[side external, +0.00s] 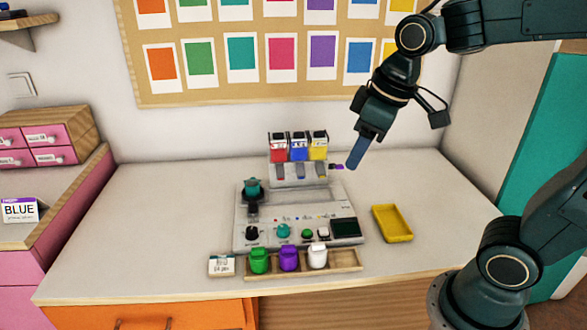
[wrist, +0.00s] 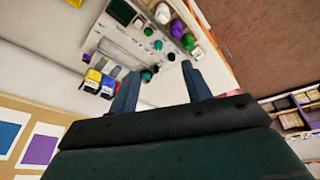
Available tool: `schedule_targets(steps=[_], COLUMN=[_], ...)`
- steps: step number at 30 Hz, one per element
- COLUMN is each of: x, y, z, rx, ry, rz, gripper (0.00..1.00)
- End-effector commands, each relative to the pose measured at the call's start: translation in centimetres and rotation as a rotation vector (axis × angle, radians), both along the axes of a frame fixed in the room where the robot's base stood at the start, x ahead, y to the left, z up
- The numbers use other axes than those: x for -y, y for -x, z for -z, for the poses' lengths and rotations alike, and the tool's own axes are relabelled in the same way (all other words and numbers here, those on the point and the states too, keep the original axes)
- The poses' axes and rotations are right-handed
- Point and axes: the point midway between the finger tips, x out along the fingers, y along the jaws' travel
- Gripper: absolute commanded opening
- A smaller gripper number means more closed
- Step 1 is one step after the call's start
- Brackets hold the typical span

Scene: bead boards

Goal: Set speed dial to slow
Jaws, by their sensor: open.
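A grey control machine (side external: 268,215) stands on the white table. Along its front are a black knob (side external: 252,232), a teal knob (side external: 283,230), a green button (side external: 307,233) and a white button (side external: 323,232). The labels are too small to read, so I cannot tell which knob is the speed dial. My gripper (side external: 355,160) is above the table, to the right of and behind the machine, apart from it. In the wrist view my gripper (wrist: 160,68) has its two blue fingers spread with nothing between them. The machine panel (wrist: 118,42) shows beyond them.
Red, blue and yellow containers (side external: 298,146) stand at the machine's back. A teal-topped part (side external: 252,188) rises at its left. A wooden tray (side external: 345,262) with green, purple and white items lies in front. A yellow tray (side external: 392,224) sits right, with clear table around it.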

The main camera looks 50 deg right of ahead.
Motion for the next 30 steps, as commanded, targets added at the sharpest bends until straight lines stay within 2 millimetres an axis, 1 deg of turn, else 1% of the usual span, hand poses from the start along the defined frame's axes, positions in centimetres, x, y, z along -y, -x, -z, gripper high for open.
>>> schedule_targets(steps=[1, 3, 8, 14, 20, 24, 30], x=[0.0, 0.1, 0.1, 0.2, 0.3, 0.4, 0.5], y=[-1.1, -2.5, -5.6, -9.3, -12.9, -15.2, -17.7], z=[0.3, 0.7, 1.9, 4.1, 7.1, 9.5, 12.9], rx=[-0.021, -0.043, -0.090, -0.153, -0.212, -0.253, -0.302], ry=[0.008, 0.018, 0.039, 0.060, 0.075, 0.082, 0.086], rz=[-0.022, -0.054, -0.131, -0.228, -0.324, -0.394, -0.479], gripper=[0.48, 0.48, 0.48, 0.48, 0.48, 0.48, 0.48])
